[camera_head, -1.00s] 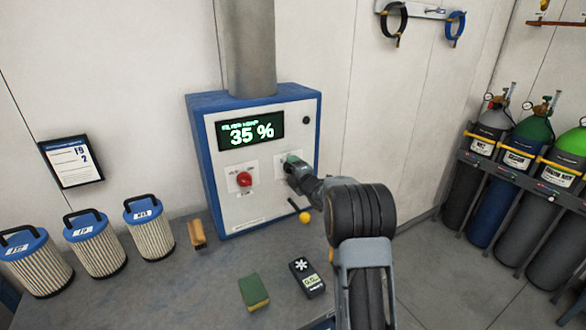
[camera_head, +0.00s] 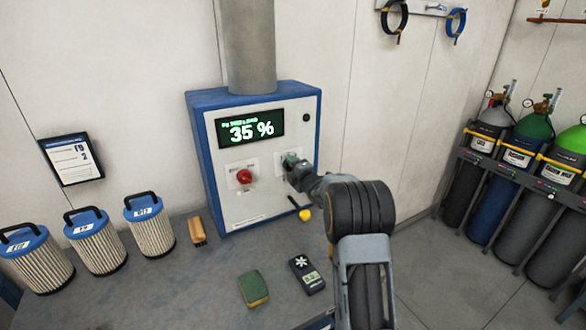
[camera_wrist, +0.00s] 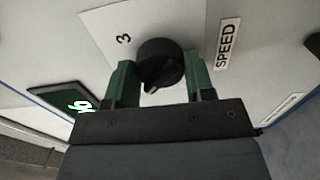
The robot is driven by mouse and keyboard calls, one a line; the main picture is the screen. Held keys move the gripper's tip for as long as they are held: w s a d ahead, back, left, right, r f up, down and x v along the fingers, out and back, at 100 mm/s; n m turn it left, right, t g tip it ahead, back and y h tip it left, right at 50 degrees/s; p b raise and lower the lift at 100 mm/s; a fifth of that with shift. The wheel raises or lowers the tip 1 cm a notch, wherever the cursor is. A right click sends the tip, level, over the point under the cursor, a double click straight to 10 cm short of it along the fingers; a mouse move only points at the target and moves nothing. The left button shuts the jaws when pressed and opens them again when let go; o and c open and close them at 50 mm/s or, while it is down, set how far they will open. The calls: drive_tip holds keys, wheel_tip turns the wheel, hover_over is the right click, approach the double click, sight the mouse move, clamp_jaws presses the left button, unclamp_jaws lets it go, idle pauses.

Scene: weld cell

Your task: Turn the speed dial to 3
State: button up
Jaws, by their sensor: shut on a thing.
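The black round speed dial (camera_wrist: 160,65) sits on a white plate in the wrist view. A "SPEED" label (camera_wrist: 227,44) is to its right and a printed "3" (camera_wrist: 123,38) to its upper left. My gripper (camera_wrist: 160,80) has its green fingers on both sides of the dial, shut on it. I cannot read clearly where the dial's pointer aims. In the head view my gripper (camera_head: 290,160) is at the front of the blue-and-white control box (camera_head: 240,205) and hides the dial. The box's screen (camera_head: 250,129) reads 35 %.
A red knob (camera_head: 244,176) is just left of my gripper on the box. A yellow ball-ended lever (camera_head: 304,215) is below it.

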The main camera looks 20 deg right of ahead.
drive_tip(key=shift+f+b, duration=0.1)
drive_tip(key=shift+b, duration=0.2)
drive_tip(key=m+b, duration=0.2)
drive_tip(key=m, duration=0.1)
drive_tip(key=m+b, duration=0.1)
drive_tip(key=m, duration=0.9)
drive_tip(key=shift+p, duration=0.4)
drive_tip(key=shift+m+p, duration=0.55)
drive_tip(key=shift+m, duration=1.85)
drive_tip(key=o, duration=0.9)
drive_tip(key=shift+s, duration=0.15)
